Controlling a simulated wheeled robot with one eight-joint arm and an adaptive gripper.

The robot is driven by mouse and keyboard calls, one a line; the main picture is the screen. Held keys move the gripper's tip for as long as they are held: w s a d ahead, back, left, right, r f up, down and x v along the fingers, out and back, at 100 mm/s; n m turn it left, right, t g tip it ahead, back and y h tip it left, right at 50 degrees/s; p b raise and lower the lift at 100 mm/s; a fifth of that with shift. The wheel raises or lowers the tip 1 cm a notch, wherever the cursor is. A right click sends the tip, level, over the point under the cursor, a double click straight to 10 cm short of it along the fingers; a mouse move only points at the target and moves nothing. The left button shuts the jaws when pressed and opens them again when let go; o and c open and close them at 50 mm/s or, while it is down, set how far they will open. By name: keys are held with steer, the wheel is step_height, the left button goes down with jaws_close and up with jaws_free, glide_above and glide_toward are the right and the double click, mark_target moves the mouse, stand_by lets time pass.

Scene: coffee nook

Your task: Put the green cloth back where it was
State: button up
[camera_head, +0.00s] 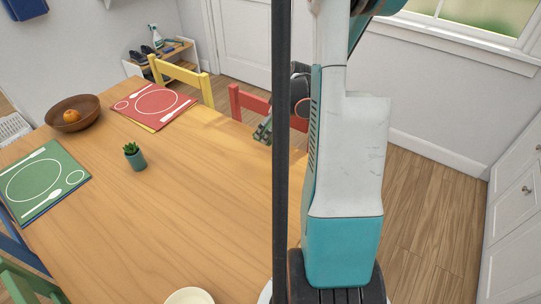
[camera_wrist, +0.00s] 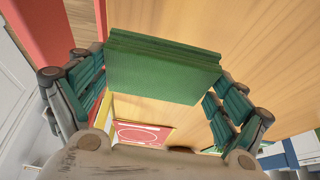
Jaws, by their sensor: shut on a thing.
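In the wrist view, the green cloth (camera_wrist: 160,68) is a folded, thick rectangle with layered edges. It spans the space between the two fingers of my gripper (camera_wrist: 155,80), which is shut on it. In the head view, my gripper (camera_head: 264,130) shows only partly, near the table's far right edge by the red chair. A dark vertical post and my arm hide most of it there, so the cloth cannot be made out clearly in that view.
The wooden table (camera_head: 205,185) has a green placemat (camera_head: 42,182), a red placemat (camera_head: 153,106), a potted succulent (camera_head: 135,157), a fruit bowl (camera_head: 74,113) and a pale bowl (camera_head: 190,296). Yellow (camera_head: 181,76) and red (camera_head: 249,101) chairs stand along the far side. The table's middle is clear.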

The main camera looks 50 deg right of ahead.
mark_target(269, 157)
step_height(269, 157, down, 12)
steer(key=b, duration=0.4)
steer(key=shift+r, duration=0.2)
steer(key=shift+f, duration=0.15)
steer(key=o, duration=0.7)
steer(key=shift+o, duration=0.2)
steer(key=shift+s+r, duration=0.15)
steer(key=shift+r, duration=0.35)
steer(key=p+v, duration=0.4)
steer(key=v, duration=0.7)
